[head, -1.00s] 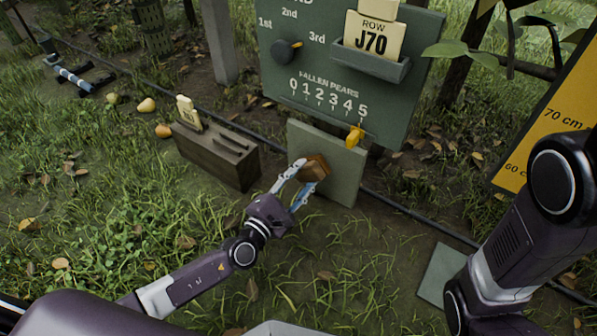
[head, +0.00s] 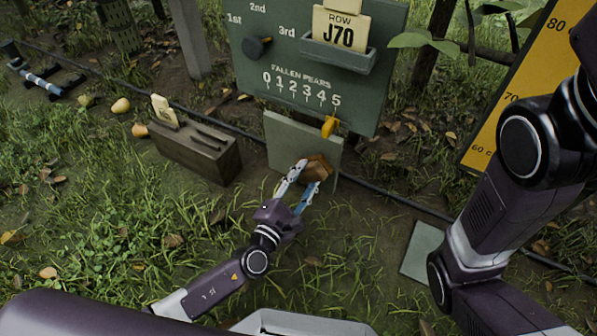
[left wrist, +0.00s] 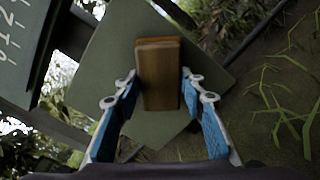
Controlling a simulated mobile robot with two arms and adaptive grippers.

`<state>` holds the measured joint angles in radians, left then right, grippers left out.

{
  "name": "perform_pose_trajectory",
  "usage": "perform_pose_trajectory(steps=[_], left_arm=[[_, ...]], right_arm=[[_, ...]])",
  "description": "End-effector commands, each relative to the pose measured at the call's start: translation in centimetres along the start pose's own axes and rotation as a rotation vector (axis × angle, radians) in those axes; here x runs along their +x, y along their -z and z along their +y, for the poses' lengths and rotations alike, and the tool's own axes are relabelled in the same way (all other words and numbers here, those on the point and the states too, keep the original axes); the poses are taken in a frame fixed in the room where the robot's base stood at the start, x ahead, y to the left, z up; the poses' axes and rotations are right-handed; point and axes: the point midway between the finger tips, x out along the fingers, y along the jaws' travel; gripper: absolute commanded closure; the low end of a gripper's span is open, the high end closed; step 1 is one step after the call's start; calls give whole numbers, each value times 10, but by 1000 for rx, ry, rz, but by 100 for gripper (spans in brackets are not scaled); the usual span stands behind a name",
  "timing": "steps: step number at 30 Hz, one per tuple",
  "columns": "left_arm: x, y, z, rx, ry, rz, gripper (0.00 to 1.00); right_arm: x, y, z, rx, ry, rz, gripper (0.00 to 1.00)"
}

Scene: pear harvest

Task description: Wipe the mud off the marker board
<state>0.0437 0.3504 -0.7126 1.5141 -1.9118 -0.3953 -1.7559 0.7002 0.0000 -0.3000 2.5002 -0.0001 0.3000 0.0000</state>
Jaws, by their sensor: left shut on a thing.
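The marker board is a plain grey-green panel (head: 285,143) below the big green sign; it also fills the middle of the left wrist view (left wrist: 110,45). I cannot make out any mud on it; part is hidden behind the block and fingers. My left gripper (head: 305,176) is shut on a brown block (head: 319,166), which looks like a wiper or sponge. The block is at the panel's lower right edge. In the left wrist view the block (left wrist: 158,75) sits between the blue finger pads, over the panel; whether it touches is unclear. My right gripper is out of view.
The green sign (head: 250,85) carries a yellow pointer (head: 329,127) just above the panel. A wooden box (head: 195,150) stands to the left. A yellow height board (head: 510,90) is at right, and a flat grey-green plate (head: 420,252) lies on the grass. A dark hose crosses behind.

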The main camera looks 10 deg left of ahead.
Motion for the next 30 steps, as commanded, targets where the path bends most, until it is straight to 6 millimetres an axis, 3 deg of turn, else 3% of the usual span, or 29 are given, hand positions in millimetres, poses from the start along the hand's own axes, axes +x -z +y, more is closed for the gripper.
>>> perform_pose_trajectory(steps=[3,9,30], left_arm=[[2,-10,-4,-1,-2,-5,82],[0,-11,-5,0,-3,-5,82],[-2,23,22,1,-2,-4,82]], right_arm=[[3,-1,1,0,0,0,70],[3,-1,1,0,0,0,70],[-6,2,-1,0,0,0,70]])
